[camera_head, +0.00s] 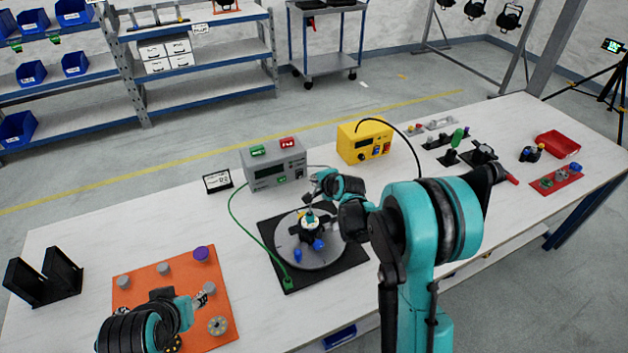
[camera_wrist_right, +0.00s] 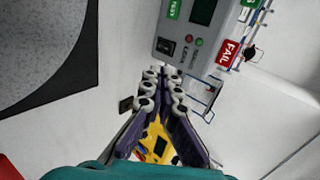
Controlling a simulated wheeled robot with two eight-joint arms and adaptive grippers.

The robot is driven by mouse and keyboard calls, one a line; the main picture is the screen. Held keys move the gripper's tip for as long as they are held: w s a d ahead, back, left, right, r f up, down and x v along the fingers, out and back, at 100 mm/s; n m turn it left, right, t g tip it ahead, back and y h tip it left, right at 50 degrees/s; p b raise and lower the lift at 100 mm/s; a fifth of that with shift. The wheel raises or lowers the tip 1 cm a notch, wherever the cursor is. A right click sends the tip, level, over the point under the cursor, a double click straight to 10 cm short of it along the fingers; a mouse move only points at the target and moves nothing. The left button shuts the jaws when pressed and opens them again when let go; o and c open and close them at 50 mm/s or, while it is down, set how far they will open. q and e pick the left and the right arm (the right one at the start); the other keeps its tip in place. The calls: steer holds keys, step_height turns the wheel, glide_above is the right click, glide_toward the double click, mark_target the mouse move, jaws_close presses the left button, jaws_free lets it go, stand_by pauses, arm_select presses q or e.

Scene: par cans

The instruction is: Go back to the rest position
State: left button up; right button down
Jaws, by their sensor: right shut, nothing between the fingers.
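My right gripper (camera_head: 312,190) is shut and empty in the head view, above the far side of the round grey plate (camera_head: 290,253) and in front of the grey tester box (camera_head: 262,173). In the right wrist view its fingers (camera_wrist_right: 163,78) are together over bare white tabletop, just below the tester box (camera_wrist_right: 185,22). My left gripper (camera_head: 207,292) is over the orange board (camera_head: 133,299) at the front left; its fingertips are too small to tell whether open or shut.
A black-and-white fixture with blue parts (camera_head: 310,231) stands on the grey plate. A yellow box (camera_head: 364,147) with a black cable stands right of the tester. A red tray (camera_head: 558,144) and several small fixtures are at the far right. A black bracket (camera_head: 42,282) stands at the left.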

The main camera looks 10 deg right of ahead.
steer(key=s+a+r+n+g, duration=0.1)
steer(key=s+r+n, duration=0.35)
steer(key=s, duration=0.45)
steer(key=s+a+r+n+g, duration=0.1)
steer(key=s+r+n, duration=0.4)
steer(key=s, duration=0.4)
steer(key=s+d+f+n+g+h, duration=0.1)
steer(key=s+n, duration=0.5)
steer(key=s, duration=1.2)
steer(key=shift+s+d+f+g+h, duration=0.2)
steer(key=shift+s+d+g+h, duration=0.1)
steer(key=shift+s+h, duration=0.15)
